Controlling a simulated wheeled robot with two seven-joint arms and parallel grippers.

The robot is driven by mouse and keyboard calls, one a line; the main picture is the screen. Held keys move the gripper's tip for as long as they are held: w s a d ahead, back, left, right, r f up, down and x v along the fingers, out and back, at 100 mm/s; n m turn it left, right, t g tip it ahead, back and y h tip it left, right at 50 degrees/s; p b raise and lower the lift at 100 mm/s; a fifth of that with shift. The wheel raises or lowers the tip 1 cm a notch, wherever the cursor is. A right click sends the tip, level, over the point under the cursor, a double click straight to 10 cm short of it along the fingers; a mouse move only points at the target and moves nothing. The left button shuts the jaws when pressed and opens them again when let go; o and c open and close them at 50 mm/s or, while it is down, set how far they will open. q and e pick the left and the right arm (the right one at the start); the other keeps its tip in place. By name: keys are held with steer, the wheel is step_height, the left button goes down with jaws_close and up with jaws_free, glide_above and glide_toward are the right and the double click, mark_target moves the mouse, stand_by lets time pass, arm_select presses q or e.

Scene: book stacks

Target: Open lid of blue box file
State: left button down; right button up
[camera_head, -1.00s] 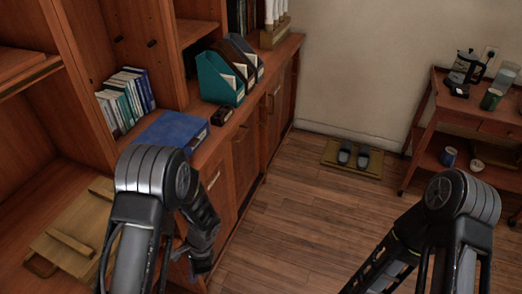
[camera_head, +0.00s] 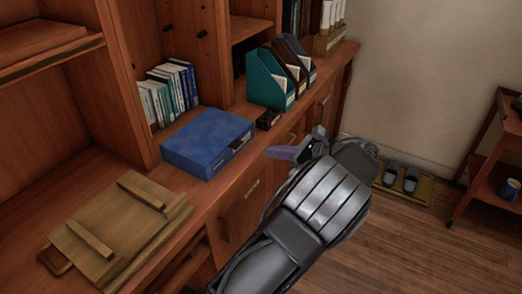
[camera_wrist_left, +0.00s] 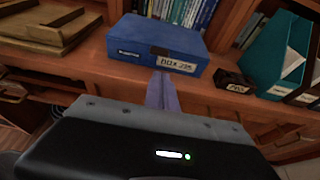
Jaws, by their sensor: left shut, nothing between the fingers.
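The blue box file (camera_head: 208,142) lies flat on the wooden counter with its lid closed. In the left wrist view the box file (camera_wrist_left: 157,42) shows its front face, with a white label reading BOX 225 and a dark latch patch. My left gripper (camera_head: 272,153) is shut and empty, in front of and to the right of the box, apart from it. In the left wrist view its fingers (camera_wrist_left: 162,88) point at the box's front. My right gripper is in neither current view.
A wooden tray (camera_head: 120,226) lies on the counter at left. Upright books (camera_head: 170,92) stand behind the box. A small dark block (camera_head: 268,119) and a teal magazine file (camera_head: 268,80) stand to its right. Drawers line the counter front.

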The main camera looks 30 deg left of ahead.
arm_select(q)
steer(key=x, duration=0.9)
steer(key=shift+s+a+f, duration=0.1)
steer(key=shift+a+f, duration=0.1)
steer(key=shift+a, duration=0.15)
steer(key=shift+r, duration=0.1)
